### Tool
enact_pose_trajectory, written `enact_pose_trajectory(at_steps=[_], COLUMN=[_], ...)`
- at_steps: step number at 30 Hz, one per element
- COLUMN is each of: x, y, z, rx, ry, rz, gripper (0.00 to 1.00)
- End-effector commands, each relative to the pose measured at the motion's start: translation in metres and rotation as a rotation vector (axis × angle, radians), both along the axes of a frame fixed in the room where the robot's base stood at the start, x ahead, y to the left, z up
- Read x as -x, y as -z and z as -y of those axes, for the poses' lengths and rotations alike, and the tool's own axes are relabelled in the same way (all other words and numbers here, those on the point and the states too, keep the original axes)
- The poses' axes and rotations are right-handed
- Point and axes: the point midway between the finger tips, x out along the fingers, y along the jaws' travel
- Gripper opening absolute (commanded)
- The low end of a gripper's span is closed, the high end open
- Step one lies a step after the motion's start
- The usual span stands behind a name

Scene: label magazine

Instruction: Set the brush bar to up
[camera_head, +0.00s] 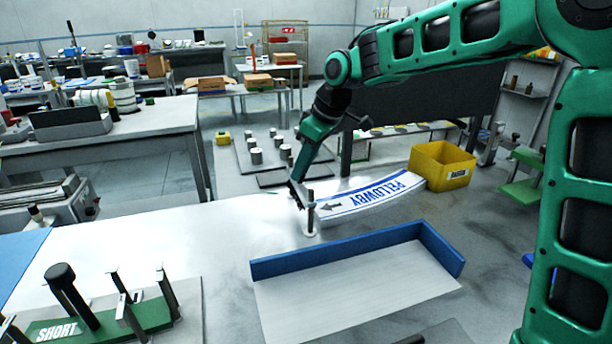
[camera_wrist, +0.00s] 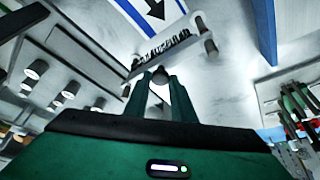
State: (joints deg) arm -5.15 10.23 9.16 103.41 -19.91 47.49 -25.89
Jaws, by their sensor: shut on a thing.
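The brush bar (camera_wrist: 170,48) shows in the wrist view as a dark toothed bar across the end of a white label strip with blue edges (camera_wrist: 140,14). A dark round knob (camera_wrist: 159,74) sits in front of it, between my fingertips. My gripper (camera_wrist: 160,84) is shut on this knob, which looks like the bar's handle. In the head view my gripper (camera_head: 299,192) reaches down to the near end of the label strip (camera_head: 372,198), beside a small upright post (camera_head: 311,217). The bar is mostly hidden there, and I cannot tell whether it is up or down.
A blue-walled tray (camera_head: 350,252) lies in front of the post. A yellow bin (camera_head: 442,166) stands at the strip's far end. A green SHORT plate with upright levers (camera_head: 100,325) is at the lower left. The white surface left of my gripper is clear.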

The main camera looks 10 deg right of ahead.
Motion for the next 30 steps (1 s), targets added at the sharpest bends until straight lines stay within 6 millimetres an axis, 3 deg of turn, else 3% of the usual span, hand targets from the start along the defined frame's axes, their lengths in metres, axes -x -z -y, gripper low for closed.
enact_pose_trajectory(at_steps=[7,8,9,10,20,25,30], x=[-0.005,-0.005,-0.005,-0.004,-0.002,0.001,0.007], y=[-0.006,-0.006,-0.006,-0.006,-0.006,-0.023,-0.053], z=[0.004,0.004,0.004,0.003,0.003,0.009,0.020], rx=[-0.002,-0.002,-0.002,-0.002,-0.002,-0.001,-0.002], ry=[0.011,0.011,0.011,0.010,0.006,0.007,0.008], rz=[0.014,0.014,0.014,0.013,0.009,0.009,0.010], gripper=[0.00,0.30,0.39,0.42,0.42,0.42,0.42])
